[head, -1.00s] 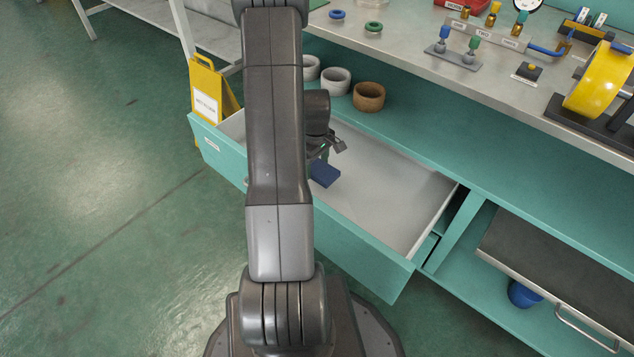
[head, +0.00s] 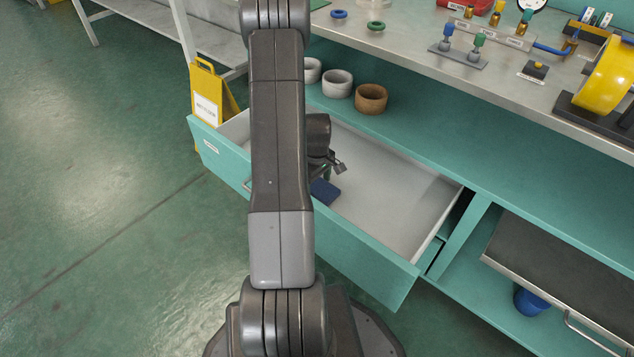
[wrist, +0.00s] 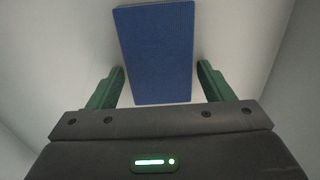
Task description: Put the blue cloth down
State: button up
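The blue cloth (head: 325,192) is a flat, folded rectangle inside the open drawer, partly hidden behind my arm in the head view. In the wrist view, the cloth (wrist: 157,50) lies against the pale drawer floor, just beyond and between my green fingers. My gripper (wrist: 161,68) is open, with one finger on each side of the cloth and small gaps showing beside it. In the head view my gripper (head: 333,168) is low in the drawer, directly over the cloth and mostly hidden by the arm.
The teal drawer (head: 355,252) is pulled out; its pale floor is bare to the right of the cloth. Tape rolls, including a brown one (head: 371,99), stand on the shelf behind. A yellow sign (head: 210,95) stands by the drawer's left end. The workbench overhangs behind.

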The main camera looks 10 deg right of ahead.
aim_at(316, 185)
jog(key=shift+o, duration=0.5)
jog(key=shift+r, duration=0.1)
jog(key=shift+r, duration=0.25)
notch_tip(316, 185, up, 13)
jog(key=p, duration=0.5)
jog(key=shift+a+r, duration=0.15)
jog(key=shift+r, duration=0.05)
dwell(0.4)
